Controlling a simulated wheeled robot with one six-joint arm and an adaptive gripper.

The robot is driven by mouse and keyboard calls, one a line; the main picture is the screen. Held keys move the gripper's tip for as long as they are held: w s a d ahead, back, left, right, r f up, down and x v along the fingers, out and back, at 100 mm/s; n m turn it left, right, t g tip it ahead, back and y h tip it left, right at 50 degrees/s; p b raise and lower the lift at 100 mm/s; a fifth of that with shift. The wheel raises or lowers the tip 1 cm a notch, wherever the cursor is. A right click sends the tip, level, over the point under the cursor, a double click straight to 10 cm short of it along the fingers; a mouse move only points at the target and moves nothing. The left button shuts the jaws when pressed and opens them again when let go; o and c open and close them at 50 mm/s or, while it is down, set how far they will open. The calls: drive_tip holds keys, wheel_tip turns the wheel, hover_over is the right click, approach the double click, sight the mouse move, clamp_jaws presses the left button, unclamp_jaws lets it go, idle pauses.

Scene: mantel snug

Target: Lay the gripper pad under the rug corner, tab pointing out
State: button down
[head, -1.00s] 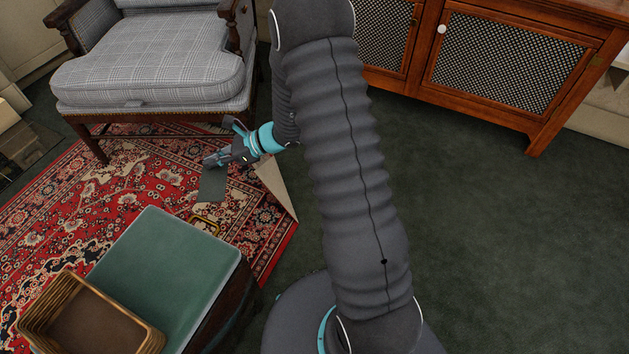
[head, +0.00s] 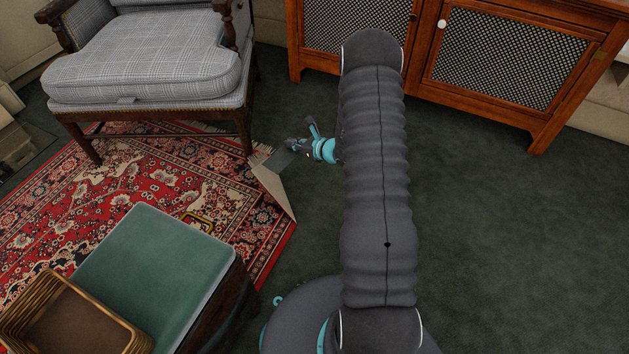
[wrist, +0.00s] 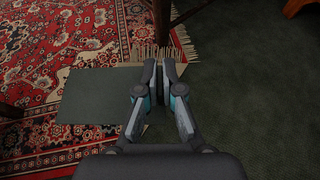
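The gripper pad (head: 281,159) is a thin dark grey-green sheet. My gripper (head: 292,144) is shut on its edge and holds it by the folded rug corner. In the wrist view, the pad (wrist: 92,96) sticks out to the left of my closed fingers (wrist: 160,68). The tab is not distinguishable and may be hidden between them. The rug corner (head: 271,184) is turned back, showing its beige underside. The pad overlaps the flap's far end in the head view; I cannot tell whether they touch.
A checked armchair (head: 150,65) stands on the rug (head: 150,168), one leg close to the flap. A green-topped stool (head: 160,262) with a wicker basket (head: 28,310) is at front left. A wooden cabinet (head: 425,70) stands behind. The dark carpet (head: 510,230) at right is clear.

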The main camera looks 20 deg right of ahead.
drive_tip(key=s+d+f+m+t+h+b, duration=0.1)
drive_tip(key=s+d+f+m+h+b, duration=0.2)
drive_tip(key=d+f, duration=0.6)
drive_tip(key=s+d+f+m+h+b, duration=0.15)
drive_tip(key=d+f+m+h, duration=0.35)
drive_tip(key=d, duration=0.8)
drive_tip(key=n, duration=0.1)
hover_over(327, 175)
wheel_tip(327, 175, down, 7)
drive_tip(key=shift+w+f, duration=0.15)
drive_tip(key=shift+f, duration=0.05)
drive_tip(key=shift+f+t+b, duration=0.3)
drive_tip(key=shift+f+b, duration=0.35)
drive_tip(key=shift+f, duration=1.3)
drive_tip(key=shift+f, duration=0.2)
drive_tip(key=c, duration=1.3)
unclamp_jaws()
